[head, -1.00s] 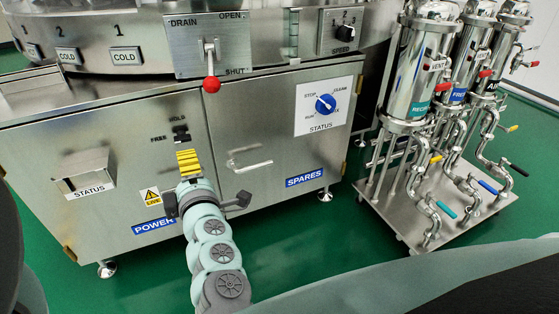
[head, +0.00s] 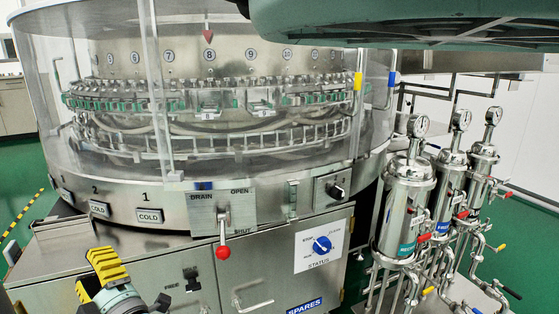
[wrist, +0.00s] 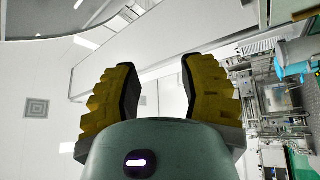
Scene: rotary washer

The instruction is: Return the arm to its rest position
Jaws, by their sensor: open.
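My gripper (head: 96,277) is at the lower left of the head view, in front of the washer's lower cabinet. It is open and empty, its yellow ridged fingers apart. In the wrist view my gripper (wrist: 158,85) shows both yellow fingers spread with nothing between them. The rest of my arm is mostly out of the head view. The FREE/HOLD switch (head: 191,279) on the cabinet is to the right of my gripper and apart from it.
The washer's clear guard (head: 110,90) rises above the cabinet. The drain lever with a red knob (head: 222,251) and the STATUS dial (head: 321,245) are on its front. Filter housings (head: 405,210) stand at right. The wrist view shows a pale wall (wrist: 40,75) with a square marker.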

